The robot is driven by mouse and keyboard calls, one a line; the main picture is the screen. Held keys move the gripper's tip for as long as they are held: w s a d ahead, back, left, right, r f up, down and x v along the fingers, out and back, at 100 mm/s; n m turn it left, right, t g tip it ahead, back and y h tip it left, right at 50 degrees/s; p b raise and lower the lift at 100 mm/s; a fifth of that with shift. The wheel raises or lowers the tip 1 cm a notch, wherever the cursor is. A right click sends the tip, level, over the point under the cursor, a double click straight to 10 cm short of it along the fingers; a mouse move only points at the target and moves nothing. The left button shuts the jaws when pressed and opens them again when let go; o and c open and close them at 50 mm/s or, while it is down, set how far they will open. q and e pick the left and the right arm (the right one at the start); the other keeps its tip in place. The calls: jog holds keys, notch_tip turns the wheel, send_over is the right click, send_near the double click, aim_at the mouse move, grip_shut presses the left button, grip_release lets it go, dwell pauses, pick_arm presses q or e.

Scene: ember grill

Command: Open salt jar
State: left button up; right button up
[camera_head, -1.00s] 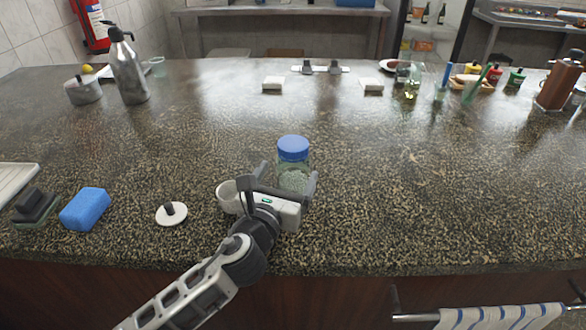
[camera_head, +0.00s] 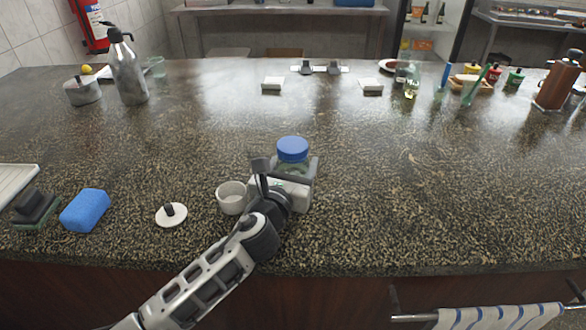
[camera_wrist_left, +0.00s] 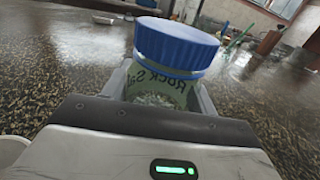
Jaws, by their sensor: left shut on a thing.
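The salt jar (camera_head: 292,151) stands upright on the counter near the middle. It is clear with a blue lid, which is on it. In the left wrist view the jar's label (camera_wrist_left: 163,84) reads "Rock Salt" in part, with pale grains below. My left gripper (camera_head: 289,172) is shut on the jar's body below the lid, one finger on each side. The gripper hides the lower part of the jar. My right gripper is not in view.
A small white bowl (camera_head: 231,199) stands just left of my left gripper. A white lid with a dark knob (camera_head: 171,214) and a blue sponge (camera_head: 85,209) lie further left. The counter (camera_head: 420,200) right of the jar is clear.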

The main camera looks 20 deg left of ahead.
aim_at(295, 149)
pick_arm(q)
jog(key=shift+r, duration=0.1)
notch_tip(295, 149, up, 4)
jog(key=shift+s+f+p, duration=0.1)
jog(key=shift+s+p, duration=0.05)
jog(key=shift+p, duration=0.45)
jog(key=s+d+r, duration=0.3)
jog(key=s+r, duration=0.6)
jog(key=s, duration=0.4)
jog(key=shift+d, duration=0.4)
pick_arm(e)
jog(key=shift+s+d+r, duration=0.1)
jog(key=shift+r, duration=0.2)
pick_arm(q)
jog(key=shift+s, duration=0.1)
